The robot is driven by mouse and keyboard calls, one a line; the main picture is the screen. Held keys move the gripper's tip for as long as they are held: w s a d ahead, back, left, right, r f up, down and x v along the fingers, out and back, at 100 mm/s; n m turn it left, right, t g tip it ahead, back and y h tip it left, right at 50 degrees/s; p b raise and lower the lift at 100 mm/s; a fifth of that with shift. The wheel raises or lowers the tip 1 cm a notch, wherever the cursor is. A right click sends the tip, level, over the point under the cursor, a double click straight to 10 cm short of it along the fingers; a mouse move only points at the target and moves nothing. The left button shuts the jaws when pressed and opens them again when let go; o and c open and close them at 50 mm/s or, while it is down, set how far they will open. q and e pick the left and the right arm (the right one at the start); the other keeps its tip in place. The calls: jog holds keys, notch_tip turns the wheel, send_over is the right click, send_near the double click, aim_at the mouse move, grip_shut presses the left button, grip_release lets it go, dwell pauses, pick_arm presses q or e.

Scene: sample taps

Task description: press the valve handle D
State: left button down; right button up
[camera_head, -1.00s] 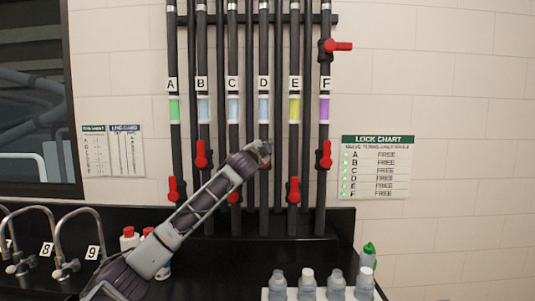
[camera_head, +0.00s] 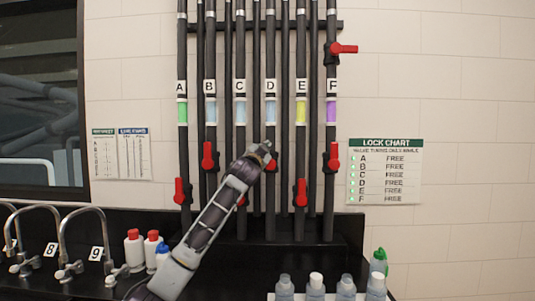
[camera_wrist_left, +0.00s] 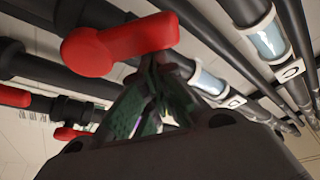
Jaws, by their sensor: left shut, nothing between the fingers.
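Pipe D (camera_head: 270,126) is a dark vertical pipe with a light blue band under its letter. My left gripper (camera_head: 263,152) is in front of it, shut and empty, and hides most of the spot where a red handle (camera_head: 272,164) shows in part. In the left wrist view a large red valve handle (camera_wrist_left: 120,45) lies right beyond the fingertips of my left gripper (camera_wrist_left: 150,80) and partly covers them. I cannot tell whether they touch. Its letter is not readable there; by the head view it seems to be handle D. My right gripper is not in view.
Red handles on neighbouring pipes stand close by: B (camera_head: 209,156), C (camera_head: 242,200), E (camera_head: 301,192) and F (camera_head: 333,158). A lock chart (camera_head: 385,172) on the wall reads FREE for its letters. Bottles (camera_head: 134,250) and curved taps (camera_head: 82,235) stand on the counter below.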

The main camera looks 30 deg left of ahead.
pick_arm(q)
jog(key=shift+s+a+f+n+g+y+b, duration=0.4)
jog(key=shift+n+y+b, duration=0.5)
jog(key=shift+n, duration=1)
jog(key=shift+s+a+f+n+g+y+b, duration=0.2)
jog(key=shift+a+f+n+y+b, duration=0.6)
jog(key=shift+n, duration=1.1)
jog(key=shift+s+a+f+n+g+y+b, duration=0.3)
jog(key=shift+n+y+b, duration=0.6)
jog(key=shift+n, duration=1)
pick_arm(e)
jog(key=w+a+r, duration=0.4)
jog(key=w+a, duration=0.3)
jog(key=w, duration=0.3)
jog(key=shift+w+r+y, duration=0.3)
jog(key=shift+r, duration=0.05)
pick_arm(q)
jog(key=shift+a, duration=0.1)
